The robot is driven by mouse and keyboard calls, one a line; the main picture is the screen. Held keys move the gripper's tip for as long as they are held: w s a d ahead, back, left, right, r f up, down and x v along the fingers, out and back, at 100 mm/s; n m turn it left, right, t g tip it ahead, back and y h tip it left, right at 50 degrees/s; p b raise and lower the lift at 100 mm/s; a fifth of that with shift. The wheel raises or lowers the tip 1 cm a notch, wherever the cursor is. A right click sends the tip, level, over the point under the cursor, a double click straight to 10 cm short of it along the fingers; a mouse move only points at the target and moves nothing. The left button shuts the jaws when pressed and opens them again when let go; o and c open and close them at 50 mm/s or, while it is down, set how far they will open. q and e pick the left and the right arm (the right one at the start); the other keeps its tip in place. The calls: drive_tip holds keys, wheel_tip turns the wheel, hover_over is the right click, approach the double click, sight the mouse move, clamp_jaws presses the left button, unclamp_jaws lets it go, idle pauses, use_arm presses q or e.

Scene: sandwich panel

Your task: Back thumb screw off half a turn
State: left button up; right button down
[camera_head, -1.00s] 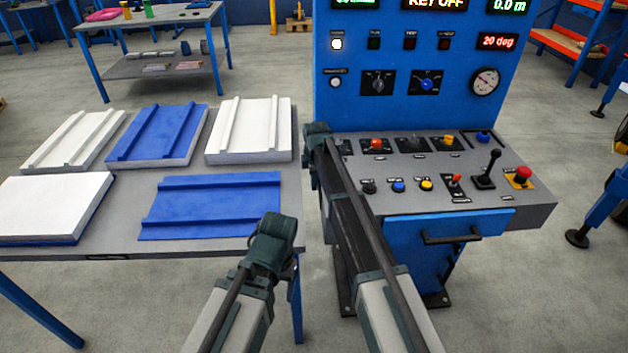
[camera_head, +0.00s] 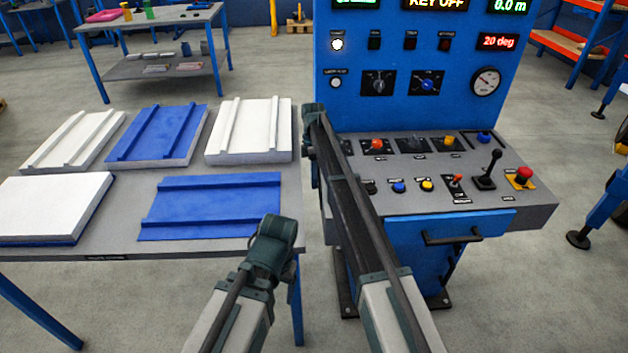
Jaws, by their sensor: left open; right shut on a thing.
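My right gripper (camera_head: 313,112) is at the left edge of the blue control console (camera_head: 420,150), by the foot of its upright panel. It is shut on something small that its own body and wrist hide. No thumb screw can be made out in this view. My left gripper (camera_head: 277,235) is open, low in front of the table's right front corner, apart from the console. Its fingertips are hard to see from behind.
A grey table (camera_head: 120,160) on the left carries white and blue panels, including a flat blue panel (camera_head: 210,205) near its front edge. The console deck has a black lever (camera_head: 490,168), a red button (camera_head: 523,175) and several knobs. A narrow gap separates table and console.

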idle(0.3)
drive_tip(key=c, duration=0.6)
unclamp_jaws()
